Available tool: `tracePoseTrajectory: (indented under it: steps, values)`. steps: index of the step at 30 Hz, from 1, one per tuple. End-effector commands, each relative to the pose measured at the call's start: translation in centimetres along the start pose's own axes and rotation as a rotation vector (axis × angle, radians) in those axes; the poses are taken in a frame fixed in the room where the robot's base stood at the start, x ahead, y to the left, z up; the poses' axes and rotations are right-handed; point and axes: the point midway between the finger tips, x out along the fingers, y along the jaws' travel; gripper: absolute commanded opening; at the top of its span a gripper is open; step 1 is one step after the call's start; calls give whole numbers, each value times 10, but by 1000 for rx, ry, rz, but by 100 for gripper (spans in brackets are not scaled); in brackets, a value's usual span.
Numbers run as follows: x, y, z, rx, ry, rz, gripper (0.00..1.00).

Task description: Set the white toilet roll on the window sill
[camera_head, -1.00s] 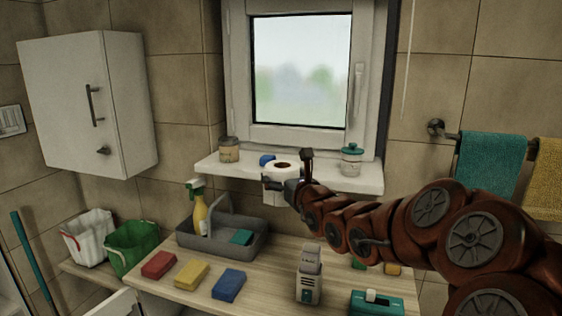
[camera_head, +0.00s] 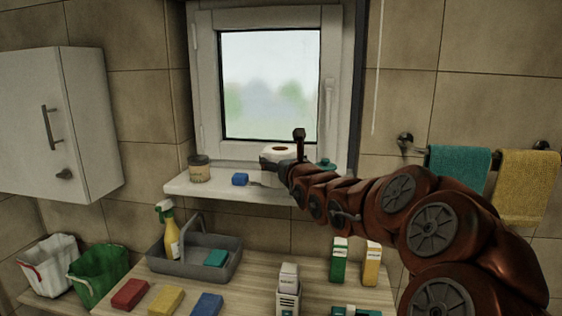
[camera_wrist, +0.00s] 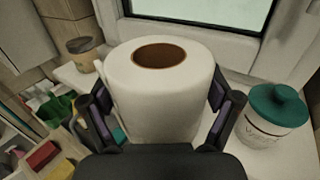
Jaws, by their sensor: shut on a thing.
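The white toilet roll (camera_head: 276,153) is upright in my gripper (camera_head: 284,172), in front of the window and over the window sill (camera_head: 215,190). In the wrist view the roll (camera_wrist: 158,100) stands between the two dark fingers of my gripper (camera_wrist: 160,92), which press on its left and right sides. Its brown core faces up. The roll's lower part is hidden by my gripper, so I cannot tell whether it touches the sill.
A teal-lidded white jar (camera_wrist: 272,118) stands close on the right. Below, the counter holds a grey caddy (camera_head: 190,262), sponges and boxes.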

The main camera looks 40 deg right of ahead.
Motion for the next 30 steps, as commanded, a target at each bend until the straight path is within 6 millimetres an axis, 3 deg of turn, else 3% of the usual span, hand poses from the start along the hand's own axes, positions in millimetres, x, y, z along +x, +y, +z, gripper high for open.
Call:
tracePoseTrajectory:
  steps: [16,30]
  values:
    - [69,-30,-5,1,1,1,51]
    - [86,-38,-9,0,1,2,51]
